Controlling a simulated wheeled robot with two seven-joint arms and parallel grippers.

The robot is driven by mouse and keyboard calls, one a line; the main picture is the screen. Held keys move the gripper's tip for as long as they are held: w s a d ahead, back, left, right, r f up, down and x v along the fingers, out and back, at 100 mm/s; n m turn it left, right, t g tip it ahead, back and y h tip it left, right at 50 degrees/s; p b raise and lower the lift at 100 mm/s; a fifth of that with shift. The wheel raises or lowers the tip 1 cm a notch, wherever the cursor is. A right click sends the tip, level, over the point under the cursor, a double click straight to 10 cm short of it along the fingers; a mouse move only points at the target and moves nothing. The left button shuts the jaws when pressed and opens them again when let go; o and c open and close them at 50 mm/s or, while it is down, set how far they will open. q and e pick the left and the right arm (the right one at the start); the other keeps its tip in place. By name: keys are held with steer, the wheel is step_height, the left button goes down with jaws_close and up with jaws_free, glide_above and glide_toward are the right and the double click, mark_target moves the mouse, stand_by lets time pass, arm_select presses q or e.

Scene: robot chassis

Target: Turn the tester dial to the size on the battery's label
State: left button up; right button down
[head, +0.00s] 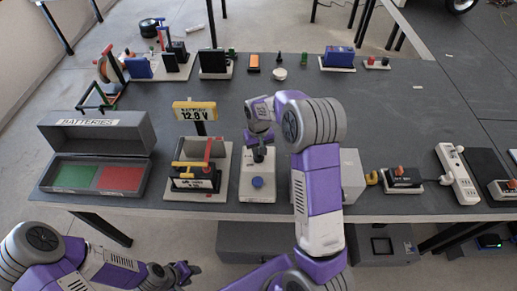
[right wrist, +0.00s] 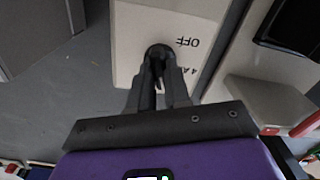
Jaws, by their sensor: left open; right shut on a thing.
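In the right wrist view the fingers close on the round dial knob (right wrist: 158,50), beside upside-down print "OFF" and "4 A". Other marks and the pointer are hidden. The battery (head: 193,184) stands left of the tester, its label too small to read. A yellow sign (head: 195,111) reads "BATTERY 12.8 V". My left gripper (head: 183,272) is open and empty, below the table's front edge.
A grey case (head: 147,155) marked "BATTERIES", with green and red compartments, stands open at the left. A grey box (head: 352,180) is right of the tester, partly behind my right arm. A power strip (head: 457,175) lies further right. Several devices line the back.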

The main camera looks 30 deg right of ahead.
steer(key=shift+m, duration=0.5)
steer(key=c, duration=1.1)
jaws_free()
step_height(320, 180, up, 8)
steer(key=shift+f+p, duration=0.2)
steer(key=shift+p, duration=0.7)
